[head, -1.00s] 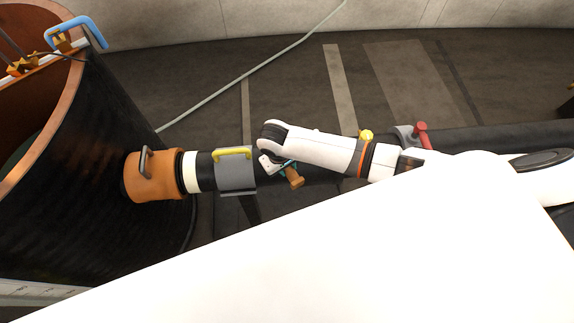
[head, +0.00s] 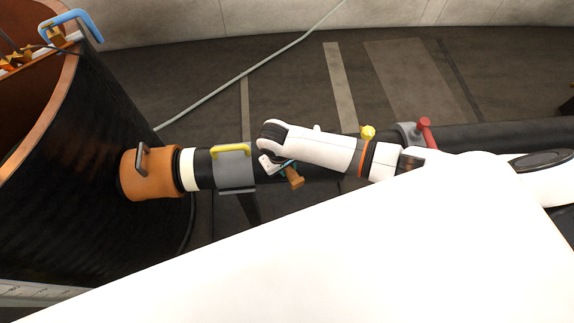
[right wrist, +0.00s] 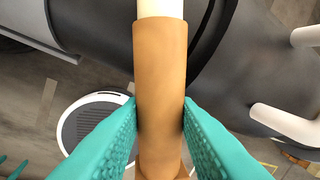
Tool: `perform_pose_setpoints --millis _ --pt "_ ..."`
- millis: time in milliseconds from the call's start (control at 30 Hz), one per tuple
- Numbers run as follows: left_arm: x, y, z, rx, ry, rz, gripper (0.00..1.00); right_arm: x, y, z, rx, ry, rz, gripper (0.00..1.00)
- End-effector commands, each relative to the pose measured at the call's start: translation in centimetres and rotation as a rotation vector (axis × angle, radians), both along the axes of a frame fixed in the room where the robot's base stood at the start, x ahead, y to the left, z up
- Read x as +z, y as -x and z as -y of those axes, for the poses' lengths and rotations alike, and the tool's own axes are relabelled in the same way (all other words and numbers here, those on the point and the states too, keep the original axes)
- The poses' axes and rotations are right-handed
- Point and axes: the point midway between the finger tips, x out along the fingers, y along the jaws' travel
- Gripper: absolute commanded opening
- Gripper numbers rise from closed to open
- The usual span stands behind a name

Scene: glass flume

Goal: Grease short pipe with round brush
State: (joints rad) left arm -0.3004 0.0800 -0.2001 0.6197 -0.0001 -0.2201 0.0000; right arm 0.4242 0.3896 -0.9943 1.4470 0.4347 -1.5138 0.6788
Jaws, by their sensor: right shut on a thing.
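My right gripper (head: 282,164) is shut on a tan handle (head: 293,177), which I take to be the round brush's. In the right wrist view the teal fingers clamp the handle (right wrist: 160,75) from both sides; a cream shaft (right wrist: 160,8) continues from its top. The bristles are out of sight. A dark pipe run leaves the big black tank (head: 90,150); it has an orange sleeve (head: 150,180), a white ring (head: 189,170) and a grey clamp (head: 234,175) with a yellow handle. I cannot tell which section is the short pipe. My left gripper is not in view.
A grey collar with a red handle (head: 427,132) sits on the pipe further right. A blue handle (head: 75,22) is on the tank rim. A pale hose (head: 235,78) crosses the floor. The dark floor behind the pipe (head: 290,75) is mostly clear.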

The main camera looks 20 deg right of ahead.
Motion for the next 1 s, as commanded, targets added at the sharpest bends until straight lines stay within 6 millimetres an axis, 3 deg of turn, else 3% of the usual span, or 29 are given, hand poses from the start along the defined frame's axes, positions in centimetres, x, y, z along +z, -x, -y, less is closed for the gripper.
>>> perform_pose_setpoints --millis 1000 --pt "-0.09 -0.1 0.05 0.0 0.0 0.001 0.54 -0.7 0.02 -0.12 -0.001 -0.001 0.0 0.02"
